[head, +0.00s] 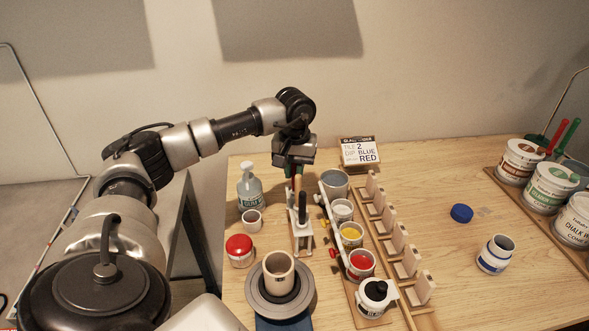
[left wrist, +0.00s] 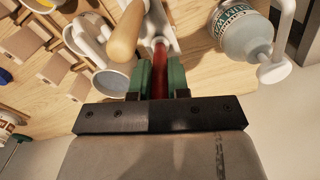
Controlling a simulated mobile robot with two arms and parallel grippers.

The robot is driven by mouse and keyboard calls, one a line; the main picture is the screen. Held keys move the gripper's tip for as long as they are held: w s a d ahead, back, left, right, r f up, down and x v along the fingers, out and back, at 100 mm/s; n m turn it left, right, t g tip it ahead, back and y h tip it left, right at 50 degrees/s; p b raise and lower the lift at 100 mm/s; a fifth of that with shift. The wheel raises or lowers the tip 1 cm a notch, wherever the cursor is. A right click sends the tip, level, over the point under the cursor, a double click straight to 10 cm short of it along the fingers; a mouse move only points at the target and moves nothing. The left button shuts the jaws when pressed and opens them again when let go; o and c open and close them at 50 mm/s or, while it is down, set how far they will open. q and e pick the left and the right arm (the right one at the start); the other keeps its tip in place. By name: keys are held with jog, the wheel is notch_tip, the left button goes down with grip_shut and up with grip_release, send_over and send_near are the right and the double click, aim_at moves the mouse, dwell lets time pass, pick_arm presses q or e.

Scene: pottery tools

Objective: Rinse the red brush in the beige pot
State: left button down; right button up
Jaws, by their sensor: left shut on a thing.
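My left gripper (head: 296,172) points down over the brush stand (head: 302,240). In the left wrist view its green fingers (left wrist: 160,78) are shut on the red handle of the red brush (left wrist: 160,58). The brush's lower end is hidden, so I cannot tell whether it still touches the stand. A grey-beige pot (head: 334,190) with a grey inside stands just right of the gripper at the back of the paint row; it also shows in the left wrist view (left wrist: 112,84). A beige cup (head: 278,264) sits on the turntable. My right gripper is not in view.
A pump bottle (head: 249,188) is to the left. White, yellow, red (head: 361,265) and black paint pots line the rack. A sign (head: 359,152) stands behind.

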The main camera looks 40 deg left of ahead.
pick_arm(q)
jog(key=shift+f, duration=0.1)
dwell(0.3)
jog(key=c, duration=1)
grip_release()
notch_tip(320, 180, up, 11)
jog(key=shift+f+b, duration=0.1)
jog(key=shift+b, duration=0.85)
